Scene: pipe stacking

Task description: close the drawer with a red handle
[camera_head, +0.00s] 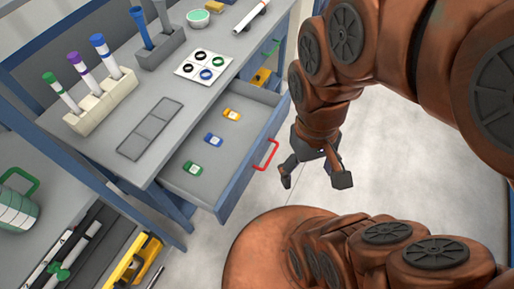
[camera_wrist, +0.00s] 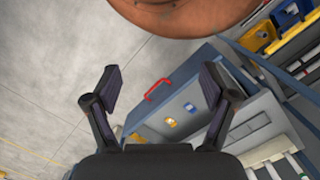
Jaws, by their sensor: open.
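The drawer (camera_head: 197,189) with a red handle (camera_head: 266,155) is pulled out from the grey workbench. Inside it lie a yellow, a blue and a green toy car. My gripper (camera_head: 314,184) is open and empty, in front of the drawer and just right of the handle in the head view, apart from it. In the wrist view, the red handle (camera_wrist: 158,89) shows between the two open fingers of my gripper (camera_wrist: 162,85), beyond their tips. The drawer front (camera_wrist: 172,82) also shows there, and the right finger hides part of the drawer.
The bench top (camera_head: 150,85) holds a white rack (camera_head: 101,103) with several capped tubes, a grey rack (camera_head: 160,50) and a card with coloured rings (camera_head: 204,65). A shelf with tools is below at lower left. The floor (camera_head: 375,150) in front of the drawer is clear.

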